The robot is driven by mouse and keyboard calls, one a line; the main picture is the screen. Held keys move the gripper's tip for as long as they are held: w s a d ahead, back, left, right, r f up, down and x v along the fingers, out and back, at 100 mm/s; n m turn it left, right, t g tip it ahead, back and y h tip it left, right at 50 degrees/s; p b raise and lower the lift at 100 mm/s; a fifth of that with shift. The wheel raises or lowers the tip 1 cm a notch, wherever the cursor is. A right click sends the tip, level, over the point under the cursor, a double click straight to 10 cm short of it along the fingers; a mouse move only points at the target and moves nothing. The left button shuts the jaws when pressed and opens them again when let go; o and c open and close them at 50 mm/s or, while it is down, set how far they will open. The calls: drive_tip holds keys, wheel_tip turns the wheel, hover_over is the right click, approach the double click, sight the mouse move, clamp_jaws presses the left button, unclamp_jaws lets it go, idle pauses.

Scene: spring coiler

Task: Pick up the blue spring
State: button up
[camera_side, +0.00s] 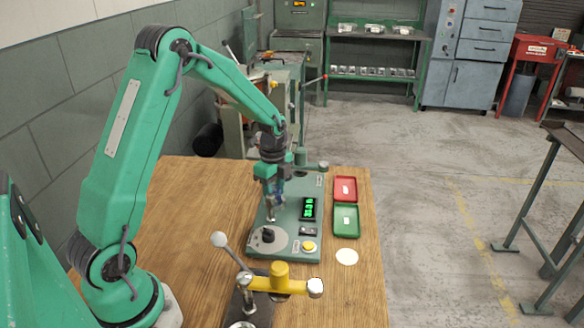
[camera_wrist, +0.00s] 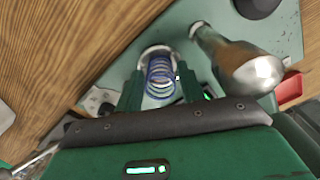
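The blue spring (camera_wrist: 160,78) shows in the wrist view as an open coil seen nearly end-on, at a round pale metal seat on the green machine plate. My gripper (camera_wrist: 160,88) has one green finger on each side of the spring, with narrow gaps visible, so it looks open around it. I cannot tell whether either finger touches the coil. In the side view my gripper (camera_side: 270,205) points down over the green coiler base (camera_side: 290,225). The spring is mostly hidden there behind the fingers.
A red tray (camera_side: 344,189) and a green tray (camera_side: 346,220) lie right of the coiler on the wooden table (camera_side: 345,290). A lever post (camera_side: 318,166) stands close behind my gripper. A yellow clamp (camera_side: 281,278) with a ball-ended handle is in front.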

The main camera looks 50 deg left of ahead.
sight(275, 188)
drive_tip(key=c, duration=0.6)
drive_tip(key=shift+r, duration=0.1)
drive_tip(key=shift+r, duration=0.45)
wheel_tip(275, 188, up, 3)
drive_tip(key=shift+r, duration=0.15)
drive_tip(key=s+d+r, duration=0.1)
drive_tip(key=d+r, duration=0.1)
drive_tip(key=d, duration=0.1)
drive_tip(key=s+d+r, duration=0.1)
drive_tip(key=d+r, duration=0.1)
drive_tip(key=d, duration=0.2)
drive_tip(key=d+r, duration=0.2)
drive_tip(key=d, duration=0.2)
drive_tip(key=shift+s+d+r, duration=0.2)
drive_tip(key=shift+s+r, duration=0.1)
drive_tip(key=shift+s, duration=0.1)
